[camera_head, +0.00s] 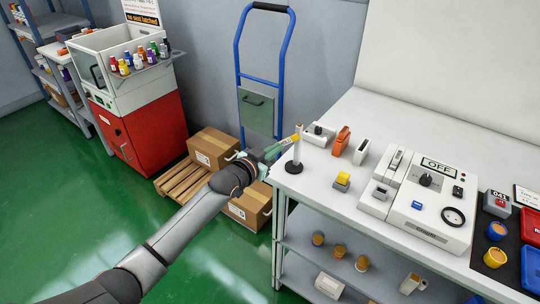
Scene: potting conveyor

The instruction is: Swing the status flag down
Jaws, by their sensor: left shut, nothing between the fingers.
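The status flag (281,146) is a teal-green bar with a yellow-orange end. It lies across the upper part of a thin pale post (297,152) and slants down to the left. The post stands upright on a round black base (294,167) at the left corner of the white table. My left gripper (268,157) comes in from the left and is at the lower left end of the flag, just off the table edge. It is shut with nothing held. I cannot tell whether it touches the flag. My right gripper is not in view.
The white table (335,172) carries a white control box (431,215) reading OFF, an orange part (341,141) and a yellow-topped block (342,181). Cardboard boxes (212,148) on a pallet and a blue hand truck (281,100) stand behind my left arm.

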